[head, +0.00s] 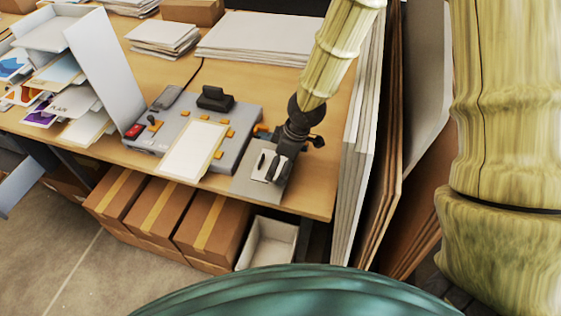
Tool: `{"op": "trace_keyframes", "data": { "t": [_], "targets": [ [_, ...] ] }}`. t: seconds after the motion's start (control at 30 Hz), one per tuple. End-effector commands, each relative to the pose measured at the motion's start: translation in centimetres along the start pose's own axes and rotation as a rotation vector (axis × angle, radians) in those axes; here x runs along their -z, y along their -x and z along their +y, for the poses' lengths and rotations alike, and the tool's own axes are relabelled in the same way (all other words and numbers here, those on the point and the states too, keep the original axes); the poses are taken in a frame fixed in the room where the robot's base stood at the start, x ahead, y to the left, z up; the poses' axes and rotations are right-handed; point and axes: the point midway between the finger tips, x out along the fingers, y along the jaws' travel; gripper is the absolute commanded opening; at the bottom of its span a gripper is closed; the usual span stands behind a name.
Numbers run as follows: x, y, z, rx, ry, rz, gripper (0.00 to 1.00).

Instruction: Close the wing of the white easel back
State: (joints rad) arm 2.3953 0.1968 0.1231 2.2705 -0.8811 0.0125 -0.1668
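My gripper (271,166) is a dark shape at the lower end of my arm. It reaches down over a grey block at the right end of the table's front edge. Dark finger-like parts show against a small white piece (257,174) on that block. I cannot tell whether they touch it or how far apart they are. No easel back can be made out for certain. A tall white panel (104,72) stands tilted beside a rack of papers at the left, well away from my gripper. I cannot tell if it has a wing.
A grey machine (232,153) with orange tabs carries a cream-edged white sheet (193,150). Paper stacks (258,38) lie behind. Large boards (365,130) stand at the table's right end. Brown cartons (160,215) and a white bin (267,243) sit below the front edge.

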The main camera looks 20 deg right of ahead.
Motion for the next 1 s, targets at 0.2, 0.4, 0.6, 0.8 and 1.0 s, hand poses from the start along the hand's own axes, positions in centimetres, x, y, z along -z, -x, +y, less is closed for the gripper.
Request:
{"op": "trace_keyframes", "data": {
  "t": [0.2,0.4,0.6,0.8,1.0],
  "targets": [
    [0.0,0.1,0.0,0.000,0.000,0.000,1.00],
    [0.0,1.5,0.1,-0.001,-0.002,0.002,1.00],
    [0.1,4.1,0.1,-0.002,-0.002,0.003,1.00],
    [0.1,6.8,0.1,-0.001,-0.002,0.004,1.00],
    [0.1,9.3,0.1,-0.001,-0.001,0.004,1.00]
  ]
}}
